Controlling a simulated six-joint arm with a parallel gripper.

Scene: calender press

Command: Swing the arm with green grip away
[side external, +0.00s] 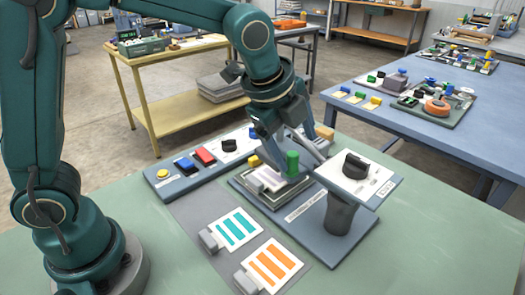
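The green grip (292,162) is a small upright green cylinder on the press, in the middle of the side external view. It stands at the left of a tilted white-topped plate with a black knob (356,165), carried on a dark post (341,214). My gripper (287,142) points down just above and behind the green grip. I cannot tell whether it touches the grip, and its fingertips are partly lost among the grey parts there. The swinging arm under the grip is mostly hidden. A pale pad on a framed bed (259,197) lies below.
A control strip with yellow, blue, red and black controls (203,157) lies behind the press. Two cards, with teal stripes (237,229) and orange stripes (272,266), lie in front. The green table (420,250) is clear at the right front. A blue table (430,125) stands behind.

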